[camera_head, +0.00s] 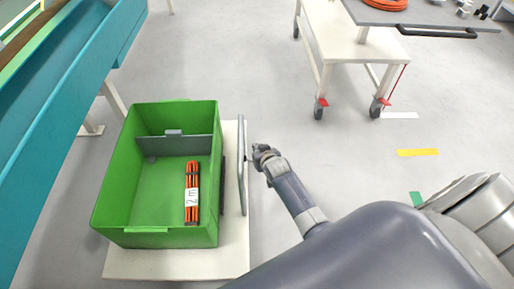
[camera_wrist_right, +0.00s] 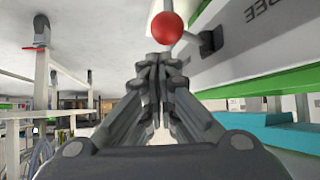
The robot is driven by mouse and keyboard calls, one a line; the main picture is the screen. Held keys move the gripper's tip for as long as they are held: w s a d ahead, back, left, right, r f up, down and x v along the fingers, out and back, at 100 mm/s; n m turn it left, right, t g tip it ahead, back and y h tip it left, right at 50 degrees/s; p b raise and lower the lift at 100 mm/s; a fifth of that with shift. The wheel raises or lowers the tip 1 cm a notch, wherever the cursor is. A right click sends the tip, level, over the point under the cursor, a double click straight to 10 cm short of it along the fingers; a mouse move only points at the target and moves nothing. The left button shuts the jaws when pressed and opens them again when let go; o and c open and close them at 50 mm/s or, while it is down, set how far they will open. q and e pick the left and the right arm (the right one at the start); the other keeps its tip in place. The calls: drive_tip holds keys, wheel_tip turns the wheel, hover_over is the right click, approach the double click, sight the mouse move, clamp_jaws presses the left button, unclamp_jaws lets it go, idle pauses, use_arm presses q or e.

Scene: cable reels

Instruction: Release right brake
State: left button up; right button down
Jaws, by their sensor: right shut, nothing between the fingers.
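My right gripper (camera_head: 262,152) is shut and empty, just right of the metal handle bar (camera_head: 242,165) of the low cart. In the right wrist view its closed fingers (camera_wrist_right: 159,62) point at a red ball knob (camera_wrist_right: 167,28). The knob lies just beyond the fingertips, and I cannot tell whether they touch. A dark bracket (camera_wrist_right: 210,42) sits beside the knob on a grey panel with partly visible, upside-down lettering. I cannot tell from the frames whether this knob is the right brake. It is not visible in the head view. My left gripper is not in view.
A green crate (camera_head: 110,190) with an orange cable bundle (camera_head: 192,190) stands on the low white cart (camera_head: 175,263). A teal structure (camera_head: 60,110) runs along the left. A white wheeled table (camera_head: 350,40) with red caster pedals stands at the top right. Floor between is clear.

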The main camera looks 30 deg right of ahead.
drive_tip(key=shift+w+a, duration=0.2)
drive_tip(key=shift+w, duration=0.45)
drive_tip(key=shift+s, duration=0.1)
drive_tip(key=v, duration=1.2)
idle(0.3)
